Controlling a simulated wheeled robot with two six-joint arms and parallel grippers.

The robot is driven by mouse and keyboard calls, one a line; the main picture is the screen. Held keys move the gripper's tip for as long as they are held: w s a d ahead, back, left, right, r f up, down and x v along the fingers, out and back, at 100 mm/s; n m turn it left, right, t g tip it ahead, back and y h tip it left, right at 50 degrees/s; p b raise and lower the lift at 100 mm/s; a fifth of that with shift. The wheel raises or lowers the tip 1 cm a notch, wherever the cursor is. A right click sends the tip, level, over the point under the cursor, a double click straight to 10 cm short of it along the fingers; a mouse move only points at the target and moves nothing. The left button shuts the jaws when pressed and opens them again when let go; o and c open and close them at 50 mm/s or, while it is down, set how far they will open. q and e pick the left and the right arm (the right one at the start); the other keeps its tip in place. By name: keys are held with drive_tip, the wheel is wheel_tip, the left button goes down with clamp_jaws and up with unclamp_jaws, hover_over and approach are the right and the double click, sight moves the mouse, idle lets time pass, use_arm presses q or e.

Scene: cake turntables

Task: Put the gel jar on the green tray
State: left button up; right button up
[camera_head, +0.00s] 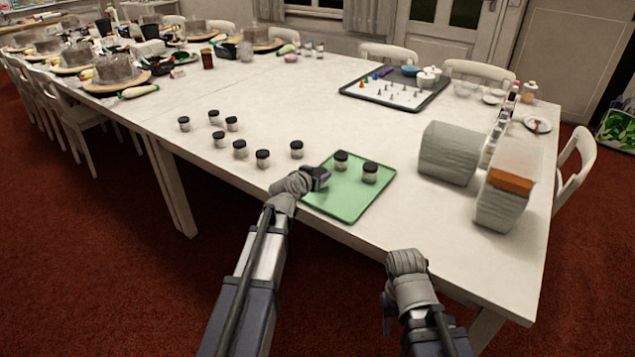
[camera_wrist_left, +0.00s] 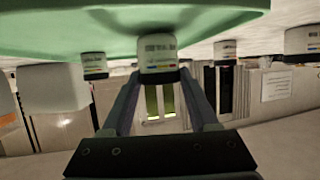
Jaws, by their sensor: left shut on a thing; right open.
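My left gripper (camera_head: 320,179) is over the left edge of the green tray (camera_head: 345,207). In the left wrist view, which is upside down, the gripper (camera_wrist_left: 160,88) is shut on a gel jar (camera_wrist_left: 157,53) with a pale label, close to the tray (camera_wrist_left: 60,35). I cannot tell whether this jar touches the tray, and the gripper mostly hides it in the head view. Two dark-lidded jars, one (camera_head: 341,161) and another (camera_head: 370,173), stand upright on the tray. My right gripper (camera_head: 405,262) is open and empty, off the table's front edge.
Several similar jars (camera_head: 240,150) stand on the white table left of the tray. Grey wrapped blocks (camera_head: 449,153) stand to the right. A tray with small pieces (camera_head: 392,95) lies farther back. The front half of the green tray is clear.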

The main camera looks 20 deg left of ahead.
use_arm(q)
drive_tip(key=shift+f, duration=0.1)
drive_tip(key=shift+f, duration=0.1)
drive_tip(key=shift+f, duration=0.15)
drive_tip(key=o, duration=1.4)
drive_tip(key=shift+s+r+p, duration=0.2)
drive_tip(key=shift+r+p, duration=0.15)
drive_tip(key=shift+r, duration=0.1)
drive_tip(key=p+v, duration=0.4)
drive_tip(key=v, duration=0.7)
drive_tip(key=shift+s, duration=0.25)
drive_tip(key=shift+a, duration=0.1)
